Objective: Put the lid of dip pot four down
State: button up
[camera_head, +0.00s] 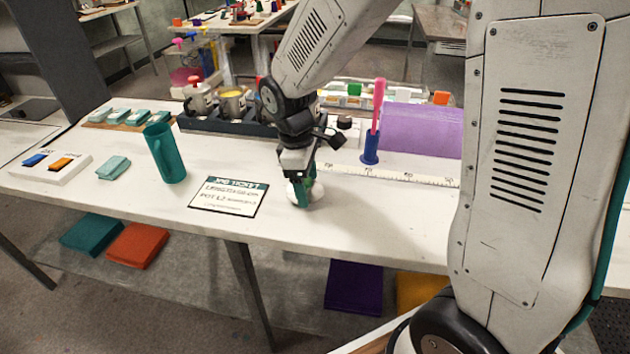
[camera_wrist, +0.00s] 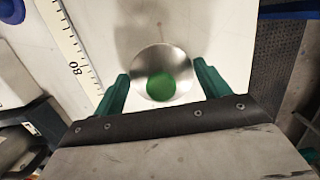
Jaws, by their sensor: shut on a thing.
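My gripper (camera_head: 303,194) is low over the white table, near its front edge. In the wrist view its two green fingers (camera_wrist: 163,74) stand on either side of a round silvery lid (camera_wrist: 176,58) with a green knob (camera_wrist: 161,87). The gripper is shut on this lid. In the head view the lid (camera_head: 316,191) shows as a pale shape at the fingertips, close to the tabletop; I cannot tell whether it touches. Behind, a dark rack (camera_head: 207,124) holds dip pots. One pot (camera_head: 232,104) is open, with yellow inside. My arm hides part of the rack.
A job ticket (camera_head: 227,196) lies left of my gripper, with a teal jug (camera_head: 166,154) beyond it. A ruler (camera_head: 397,176), a blue holder with a pink rod (camera_head: 372,145) and a purple roll (camera_head: 421,130) are to the right. The front tabletop right of the gripper is clear.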

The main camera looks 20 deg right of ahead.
jog(key=shift+f, duration=0.3)
jog(key=o, duration=1)
jog(key=shift+f, duration=0.15)
